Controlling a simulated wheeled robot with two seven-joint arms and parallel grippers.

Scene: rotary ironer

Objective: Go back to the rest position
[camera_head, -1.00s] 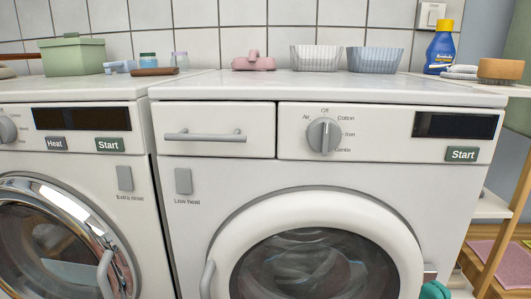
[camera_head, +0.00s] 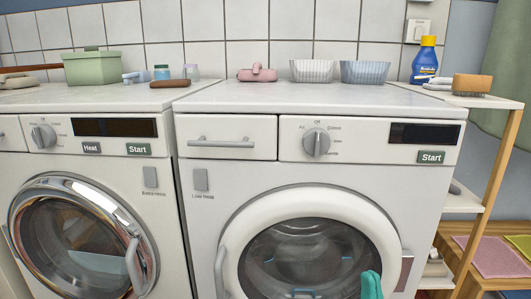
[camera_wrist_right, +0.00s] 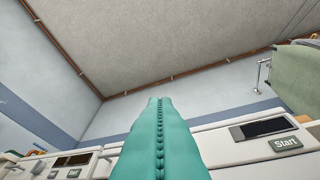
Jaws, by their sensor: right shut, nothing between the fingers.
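My right gripper (camera_head: 371,283) is teal and shows at the bottom of the head view, in front of the right edge of the dryer's round door (camera_head: 312,195). In the right wrist view its two fingers (camera_wrist_right: 158,100) are pressed together, with nothing between them. They point up toward the ceiling and wall, clear of any object. The front-loading machine on the right (camera_head: 235,184) and the one on the left (camera_head: 165,190) both have their round doors shut. My left gripper is in neither view.
A green box (camera_head: 90,68), a pink object (camera_head: 257,74), two ribbed baskets (camera_head: 312,71) (camera_head: 364,73) and a blue bottle (camera_head: 424,60) stand along the back. A wooden-legged shelf (camera_head: 490,190) stands at the right.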

